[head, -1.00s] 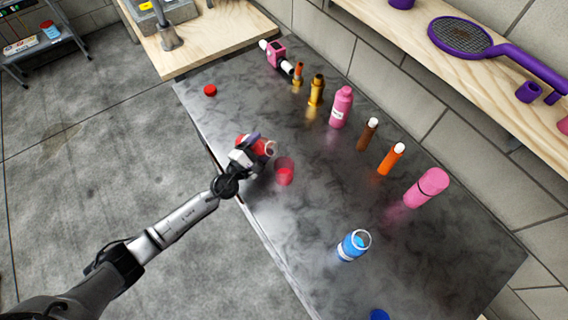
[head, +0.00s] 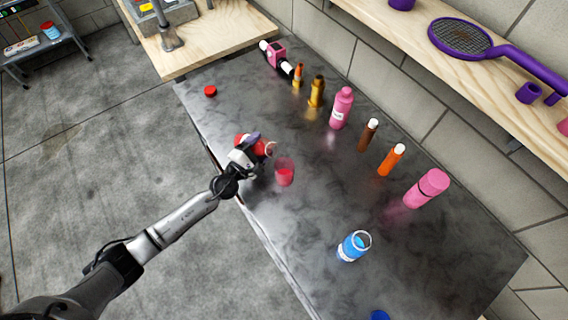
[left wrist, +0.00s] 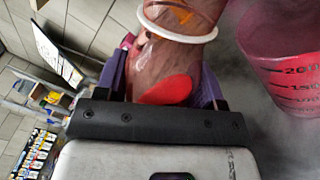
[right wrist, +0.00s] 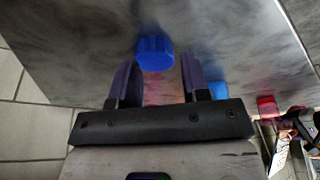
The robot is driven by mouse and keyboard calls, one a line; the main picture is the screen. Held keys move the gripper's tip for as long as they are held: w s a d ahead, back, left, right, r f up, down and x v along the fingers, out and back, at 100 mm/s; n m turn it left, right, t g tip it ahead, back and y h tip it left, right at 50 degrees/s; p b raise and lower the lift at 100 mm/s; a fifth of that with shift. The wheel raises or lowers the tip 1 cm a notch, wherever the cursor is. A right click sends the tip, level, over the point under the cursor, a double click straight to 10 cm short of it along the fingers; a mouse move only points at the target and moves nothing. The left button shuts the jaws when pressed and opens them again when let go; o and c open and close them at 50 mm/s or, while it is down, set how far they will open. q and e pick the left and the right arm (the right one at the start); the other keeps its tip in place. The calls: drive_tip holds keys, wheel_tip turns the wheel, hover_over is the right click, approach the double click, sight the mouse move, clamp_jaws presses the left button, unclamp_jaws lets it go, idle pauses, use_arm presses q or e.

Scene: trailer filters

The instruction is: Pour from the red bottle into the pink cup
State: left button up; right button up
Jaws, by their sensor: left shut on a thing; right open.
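My left gripper (head: 248,149) is shut on the red bottle (head: 241,139) and holds it tilted above the table's near edge. The bottle's open mouth points right, close to the pink cup. In the left wrist view the bottle (left wrist: 172,60) is clear-walled, with a white ring at its neck and a patch of red liquid inside. The pink cup (head: 285,173) stands upright with red liquid in it. Its measuring marks show in the left wrist view (left wrist: 285,75). No stream shows between them. My right gripper (right wrist: 153,85) is open and empty, with a blue cap (right wrist: 154,53) beyond its fingers.
A red cap (head: 210,91) lies on the dark table at the far left. An open blue bottle (head: 354,246) stands right of the cup. A pink bottle (head: 341,108), a brown bottle (head: 368,134), an orange bottle (head: 391,159) and a pink cylinder (head: 427,188) stand along the back.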

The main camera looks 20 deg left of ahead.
drive_tip(key=shift+s+d, duration=0.1)
use_arm(q)
drive_tip(key=shift+a+r, duration=0.1)
idle(0.3)
drive_tip(key=shift+s+m, duration=0.1)
drive_tip(key=shift+m, duration=0.2)
use_arm(e)
drive_tip(key=shift+a, duration=0.25)
drive_tip(key=shift+d+r, duration=0.1)
drive_tip(key=shift+d, duration=0.05)
